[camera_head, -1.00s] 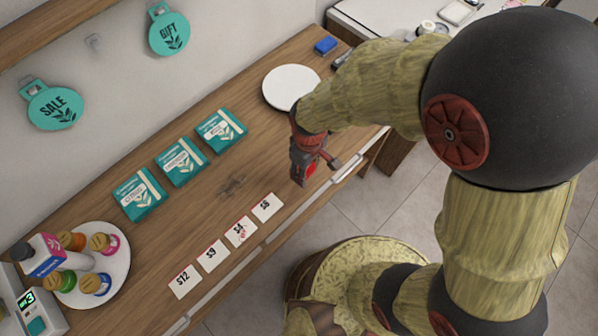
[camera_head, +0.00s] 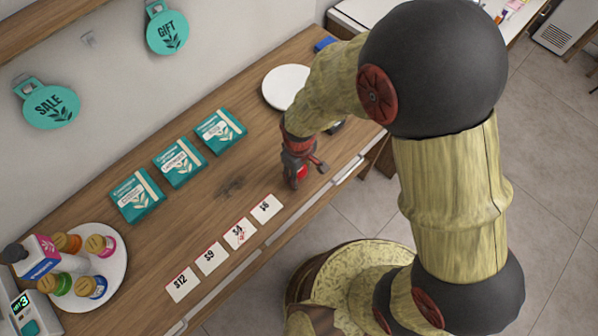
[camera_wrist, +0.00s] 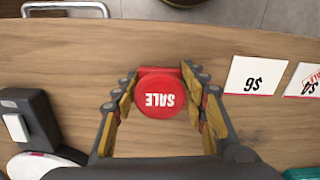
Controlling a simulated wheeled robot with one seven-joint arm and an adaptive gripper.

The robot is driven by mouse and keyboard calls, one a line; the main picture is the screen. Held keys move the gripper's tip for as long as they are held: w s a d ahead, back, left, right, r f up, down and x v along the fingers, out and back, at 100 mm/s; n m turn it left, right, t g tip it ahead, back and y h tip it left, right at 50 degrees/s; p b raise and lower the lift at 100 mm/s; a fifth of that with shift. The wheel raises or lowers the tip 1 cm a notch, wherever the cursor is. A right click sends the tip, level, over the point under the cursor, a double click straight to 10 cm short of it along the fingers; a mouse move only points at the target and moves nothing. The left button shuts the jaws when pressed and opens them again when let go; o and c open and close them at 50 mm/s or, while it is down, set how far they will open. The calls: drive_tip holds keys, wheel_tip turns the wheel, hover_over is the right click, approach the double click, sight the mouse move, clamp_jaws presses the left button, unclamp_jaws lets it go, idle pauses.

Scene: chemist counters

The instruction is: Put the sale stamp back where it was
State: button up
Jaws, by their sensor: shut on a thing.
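The sale stamp, with a round red top lettered SALE, shows between my fingers in the wrist view (camera_wrist: 160,97). My gripper (camera_wrist: 160,92) is shut on it, one finger on each side. In the head view, my gripper (camera_head: 296,178) points down over the wooden counter, just beyond the $6 card (camera_head: 266,208), and a bit of the red stamp (camera_head: 302,171) shows. I cannot tell whether the stamp's base touches the counter. The $4 card (camera_head: 240,233) bears a red stamped mark.
The $9 (camera_head: 209,258) and $12 (camera_head: 182,284) cards continue the row. Several teal boxes (camera_head: 180,163) stand behind. A white round plate (camera_head: 285,87) lies at the back. A black item (camera_wrist: 28,118) sits left in the wrist view. A bottle tray (camera_head: 118,285) is at left.

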drive_tip(key=o, duration=0.9)
drive_tip(key=shift+f, duration=0.1)
wheel_tip(320, 180, up, 12)
drive_tip(key=p, duration=0.2)
drive_tip(key=shift+r+p, duration=0.2)
drive_tip(key=shift+p, duration=0.1)
drive_tip(key=shift+d, duration=0.1)
drive_tip(key=s+d+r+m+t, duration=0.2)
drive_tip(key=d+r+m, duration=0.3)
drive_tip(key=d+r, duration=0.6)
drive_tip(key=s+d+r+m+t, duration=0.3)
drive_tip(key=s+d+r+m, duration=0.2)
drive_tip(key=d+r, duration=0.6)
wheel_tip(320, 180, up, 2)
drive_tip(key=shift+s+d+m+t, duration=0.25)
drive_tip(key=shift+m+t, duration=0.05)
drive_tip(key=shift+m, duration=0.2)
